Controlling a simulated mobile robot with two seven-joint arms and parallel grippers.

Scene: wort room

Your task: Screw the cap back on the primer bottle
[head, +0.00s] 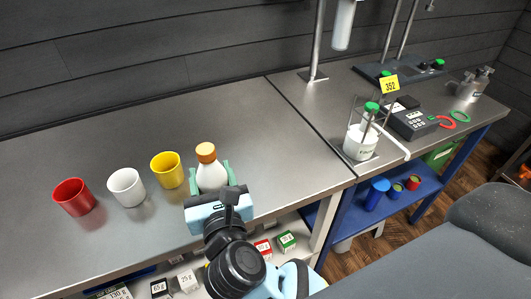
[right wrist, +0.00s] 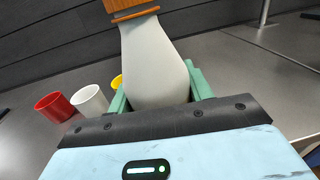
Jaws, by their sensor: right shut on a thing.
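The primer bottle (head: 211,175) is white with an orange cap (head: 206,152) at its top. It stands upright on the grey bench near the front edge. In the right wrist view the bottle (right wrist: 157,70) fills the middle, with the cap (right wrist: 132,10) on its neck and cut off by the top edge. Whether the cap is screwed tight cannot be told. My right gripper (head: 212,177) is shut on the bottle's body, its green fingers on either side, below the cap. My left gripper is in neither view.
Yellow (head: 167,170), white (head: 127,187) and red (head: 74,197) cups stand in a row left of the bottle. A white tub (head: 360,143) in a stand is at the right. Small boxes (head: 287,241) lie on a shelf below. The bench behind the bottle is clear.

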